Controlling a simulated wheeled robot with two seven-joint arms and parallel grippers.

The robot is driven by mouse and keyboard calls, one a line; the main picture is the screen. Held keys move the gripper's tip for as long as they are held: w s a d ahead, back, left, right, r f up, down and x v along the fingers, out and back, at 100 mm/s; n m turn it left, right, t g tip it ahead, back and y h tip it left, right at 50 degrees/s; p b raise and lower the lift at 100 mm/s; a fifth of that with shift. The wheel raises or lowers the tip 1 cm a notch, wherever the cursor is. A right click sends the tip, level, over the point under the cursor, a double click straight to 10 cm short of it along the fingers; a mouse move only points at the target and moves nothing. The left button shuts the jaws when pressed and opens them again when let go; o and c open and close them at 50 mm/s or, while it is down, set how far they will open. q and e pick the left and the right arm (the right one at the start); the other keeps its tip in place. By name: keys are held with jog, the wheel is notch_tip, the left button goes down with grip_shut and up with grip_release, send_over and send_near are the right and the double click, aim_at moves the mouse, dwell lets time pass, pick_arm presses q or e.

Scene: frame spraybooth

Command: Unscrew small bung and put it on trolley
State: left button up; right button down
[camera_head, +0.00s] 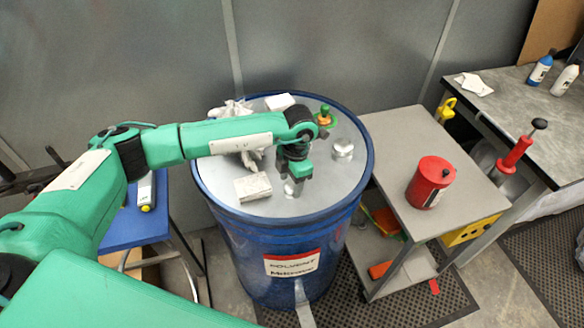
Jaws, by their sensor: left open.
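A blue drum (262,235) with a grey lid stands in the middle of the view. My left gripper (293,180) points down over the front part of the lid, with its jaws open. A small silver bung (292,188) shows right under and between its fingers; the gripper hides part of it, and I cannot tell whether they touch. A wider silver cap (343,150) sits farther right on the lid. The grey two-shelf trolley (395,135) stands to the right of the drum. My right gripper is not in view.
On the lid lie a pale block (253,187), crumpled white cloth (230,110) and a green-and-brass fitting (325,116). A red can (430,182) stands on the trolley top, with bare room behind and around it. A workbench (500,110) is at the right, a blue stool (135,228) at the left.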

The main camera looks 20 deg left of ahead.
pick_arm(q)
jog(key=shift+f, duration=0.15)
jog(key=c, duration=1)
jog(key=shift+o, duration=0.6)
jog(key=shift+c, duration=0.4)
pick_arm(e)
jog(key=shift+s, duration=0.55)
pick_arm(q)
jog(key=n, duration=0.3)
jog(key=shift+n, duration=0.8)
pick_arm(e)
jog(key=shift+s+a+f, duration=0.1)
pick_arm(q)
jog(key=shift+a+n+h, duration=0.1)
jog(key=shift+n+h, duration=0.2)
jog(key=shift+n, duration=0.2)
jog(key=n, duration=0.3)
jog(key=shift+n, duration=0.3)
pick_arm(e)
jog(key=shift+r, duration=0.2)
